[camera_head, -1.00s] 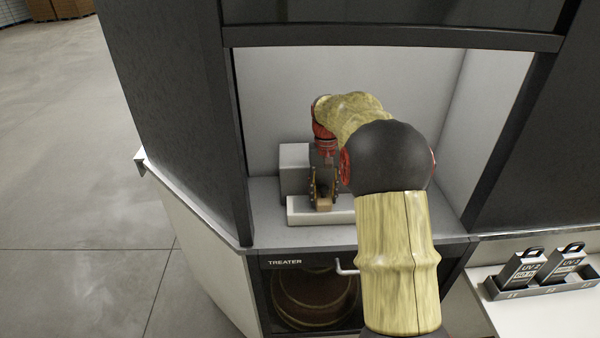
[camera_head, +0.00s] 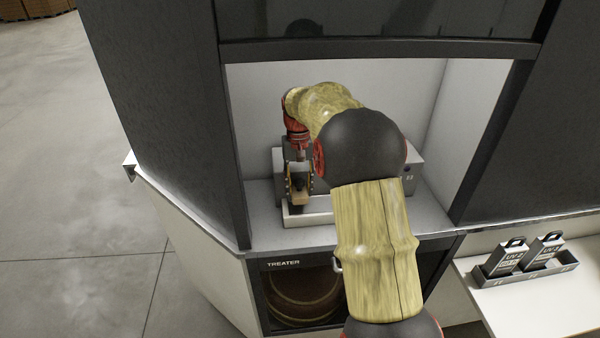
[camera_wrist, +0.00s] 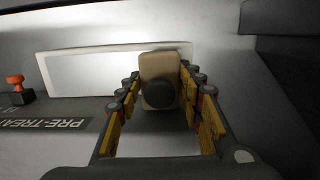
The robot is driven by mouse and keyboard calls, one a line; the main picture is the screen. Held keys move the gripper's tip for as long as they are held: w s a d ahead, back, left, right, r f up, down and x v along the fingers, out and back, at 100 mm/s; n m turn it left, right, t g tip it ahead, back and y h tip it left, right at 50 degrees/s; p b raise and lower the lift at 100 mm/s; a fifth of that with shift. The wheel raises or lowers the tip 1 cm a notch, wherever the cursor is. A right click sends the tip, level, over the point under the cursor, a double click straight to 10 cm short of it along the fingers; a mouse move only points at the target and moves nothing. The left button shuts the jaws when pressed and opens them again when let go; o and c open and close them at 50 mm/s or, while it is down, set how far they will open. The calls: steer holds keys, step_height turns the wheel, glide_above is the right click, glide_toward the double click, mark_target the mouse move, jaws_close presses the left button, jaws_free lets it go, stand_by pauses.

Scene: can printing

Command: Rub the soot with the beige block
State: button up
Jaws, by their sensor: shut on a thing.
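A beige block (camera_wrist: 160,66) is held between the two fingers of my gripper (camera_wrist: 160,80) in the wrist view. Its near end shows a dark round part. In the head view my gripper (camera_head: 299,183) is in the open bay, with the beige block (camera_head: 301,199) at its tips. The block is over or against a pale slab (camera_head: 310,218) near the left of the bay; I cannot tell whether they touch. A bright white panel (camera_wrist: 85,75) lies behind the block in the wrist view. I cannot make out any soot for certain.
Bay walls enclose my arm at left, right and back. A grey box (camera_head: 413,168) stands at the right of the slab. A red knob (camera_wrist: 15,82) is at the left in the wrist view. A tray (camera_head: 525,275) with UV cartridges is outside, at the right.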

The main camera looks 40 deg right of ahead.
mark_target(300, 181)
steer(key=shift+w+r+p, duration=0.15)
steer(key=shift+r+p, duration=0.15)
steer(key=shift+r, duration=0.3)
steer(key=shift+r+p, duration=1.15)
steer(key=shift+r, duration=0.35)
